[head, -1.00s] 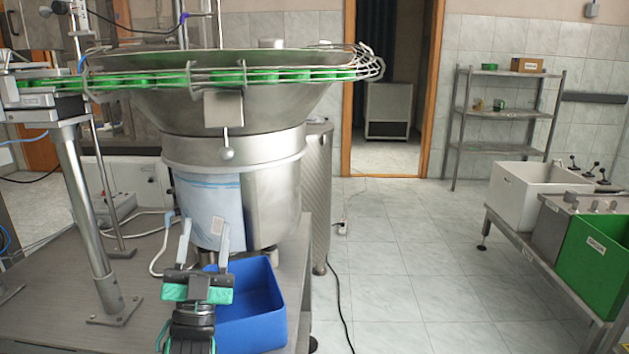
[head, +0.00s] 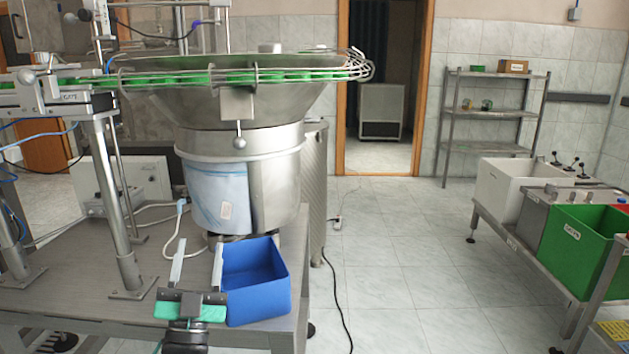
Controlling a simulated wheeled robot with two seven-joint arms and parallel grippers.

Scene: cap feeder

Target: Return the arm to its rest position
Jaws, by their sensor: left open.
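My left gripper (head: 197,268) comes up from the bottom edge in the head view. Its two pale fingers stand apart with nothing between them. It is in front of the metal cap feeder (head: 240,160), and its right finger overlaps the left side of a blue bin (head: 255,283) in the picture. I cannot tell whether they touch. The blue bin stands on the grey table (head: 90,312) below the feeder bowl and looks empty where its inside shows. My right gripper is not in view.
Green caps (head: 190,79) sit in the rail around the bowl. A white bin (head: 505,190) and a green bin (head: 580,245) stand on a rack at the right. A metal shelf (head: 490,108) is against the back wall.

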